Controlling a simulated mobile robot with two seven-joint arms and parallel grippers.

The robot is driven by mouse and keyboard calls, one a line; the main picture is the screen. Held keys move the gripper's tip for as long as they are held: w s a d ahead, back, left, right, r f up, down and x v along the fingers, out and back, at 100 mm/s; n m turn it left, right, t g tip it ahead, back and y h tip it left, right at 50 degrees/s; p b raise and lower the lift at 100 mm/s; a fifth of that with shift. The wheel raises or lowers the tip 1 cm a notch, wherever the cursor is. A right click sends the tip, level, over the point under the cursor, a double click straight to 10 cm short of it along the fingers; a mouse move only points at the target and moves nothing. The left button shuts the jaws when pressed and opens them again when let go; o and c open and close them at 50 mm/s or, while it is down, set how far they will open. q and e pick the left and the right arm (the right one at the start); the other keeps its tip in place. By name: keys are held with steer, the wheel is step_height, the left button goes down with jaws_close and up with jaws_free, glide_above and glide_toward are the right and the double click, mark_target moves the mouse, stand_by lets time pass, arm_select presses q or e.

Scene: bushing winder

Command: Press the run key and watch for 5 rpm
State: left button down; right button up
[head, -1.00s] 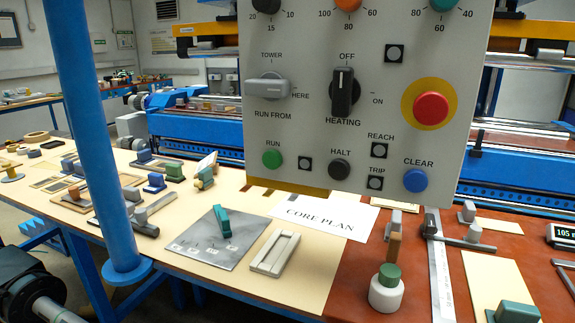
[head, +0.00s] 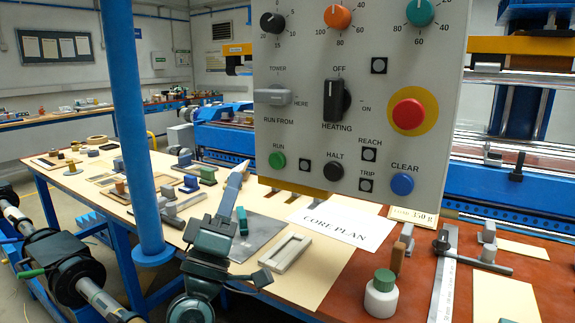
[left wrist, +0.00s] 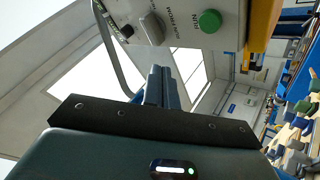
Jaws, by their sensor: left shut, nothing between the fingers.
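The green RUN key (head: 277,160) is at the lower left of the grey control panel (head: 310,110). It also shows in the left wrist view (left wrist: 210,21), up and right of the gripper's fingers. My left gripper (head: 236,180) points up, shut and empty, to the lower left of the key. In the head view a gap shows between its tips and the key. The shut fingers (left wrist: 163,86) also show in the left wrist view. A black dial (head: 273,22) with number marks is at the panel's upper left. No rpm readout can be made out. My right gripper is not in view.
Nearby on the panel are the black HALT key (head: 333,170), blue CLEAR key (head: 402,184) and large red button (head: 408,114). A blue post (head: 132,130) stands left of my arm. Below lies a table with a CORE PLAN sheet (head: 341,224) and small parts.

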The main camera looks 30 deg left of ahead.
mark_target(276, 161)
arm_select(q)
steer(key=shift+a, duration=0.1)
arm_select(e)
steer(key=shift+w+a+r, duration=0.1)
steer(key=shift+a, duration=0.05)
arm_select(q)
steer(key=shift+w, duration=0.1)
steer(key=shift+w+d+b, duration=0.2)
steer(key=shift+w+b, duration=0.25)
steer(key=shift+w, duration=1.75)
steer(key=shift+w+d+b, duration=0.2)
steer(key=shift+w+b, duration=0.2)
steer(key=shift+w, duration=1.75)
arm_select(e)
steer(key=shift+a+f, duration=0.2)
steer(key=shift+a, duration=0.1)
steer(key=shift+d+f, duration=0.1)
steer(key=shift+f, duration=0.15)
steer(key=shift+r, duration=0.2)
arm_select(q)
steer(key=shift+w, duration=0.15)
steer(key=shift+w, duration=0.25)
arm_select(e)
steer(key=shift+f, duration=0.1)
